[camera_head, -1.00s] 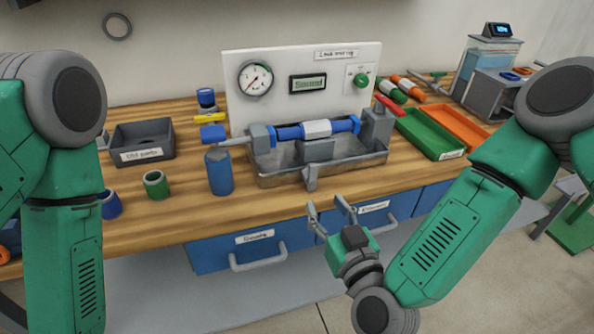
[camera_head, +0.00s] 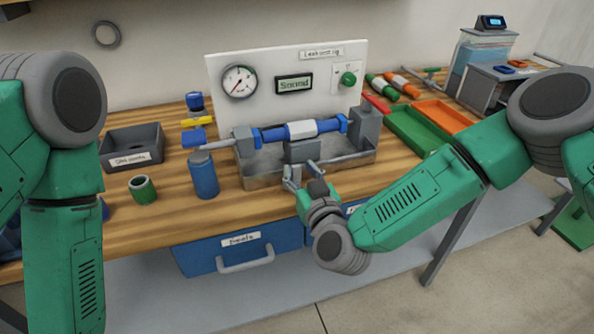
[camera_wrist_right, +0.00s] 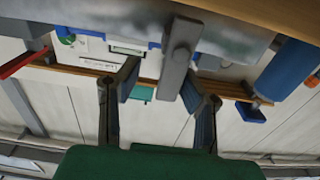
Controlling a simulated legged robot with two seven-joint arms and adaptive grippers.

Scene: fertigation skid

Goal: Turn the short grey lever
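The short grey lever (camera_wrist_right: 180,58) shows in the right wrist view as a grey bar lying between the two fingers, closer to the finger on the right of the picture. In the head view it is mostly hidden behind my right gripper (camera_head: 302,171), which is at the front wall of the metal tray (camera_head: 258,180). My right gripper (camera_wrist_right: 160,83) is open, with a wide gap between its fingers. I cannot tell whether a finger touches the lever. My left gripper is out of view; only the left arm shows.
A blue pipe piece (camera_head: 273,134) is clamped above the tray, in front of a white panel with a gauge (camera_head: 239,82) and a green knob (camera_head: 348,79). A blue cylinder (camera_head: 203,177) stands left of the tray. Green (camera_head: 412,131) and orange (camera_head: 447,119) trays lie to the right.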

